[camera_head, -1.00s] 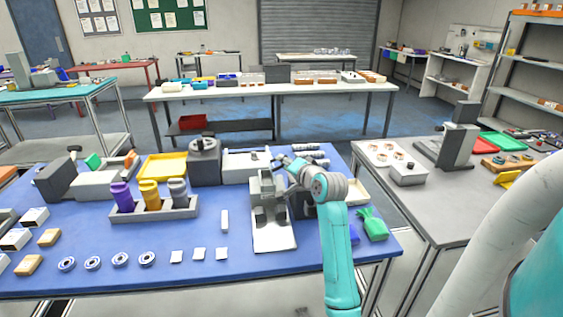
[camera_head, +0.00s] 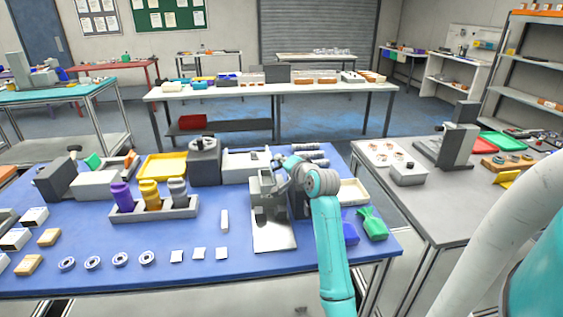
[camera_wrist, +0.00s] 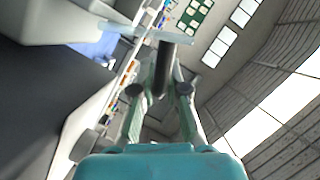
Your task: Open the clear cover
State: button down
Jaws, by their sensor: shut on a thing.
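A grey device (camera_head: 264,186) with an upright body and a flat, shiny base plate (camera_head: 273,236) stands at the front right of the blue table. My gripper (camera_head: 286,172) is at the upper right of this device, its fingertips hard to make out in the head view. In the wrist view my gripper (camera_wrist: 162,78) is closed around a dark round bar (camera_wrist: 164,60). The bar meets a pale, see-through-looking strip (camera_wrist: 150,34) beyond the fingertips. This strip may be the edge of the clear cover; the cover's outline and angle cannot be told in the head view.
A grey holder (camera_head: 152,213) with purple, yellow and grey bottles stands left of the device. A green bag-like object (camera_head: 371,224) and a blue block (camera_head: 350,234) lie at its right. A white box (camera_head: 245,165) and a dark grey machine (camera_head: 204,162) stand behind. Bare blue table lies in front.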

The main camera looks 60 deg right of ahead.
jog(key=shift+s+d+f+m, duration=0.2)
jog(key=shift+s+m, duration=0.1)
jog(key=shift+m, duration=0.3)
jog(key=c, duration=1.2)
grip_release()
jog(key=v, duration=1.2)
jog(key=shift+f, duration=0.15)
jog(key=shift+d, duration=0.1)
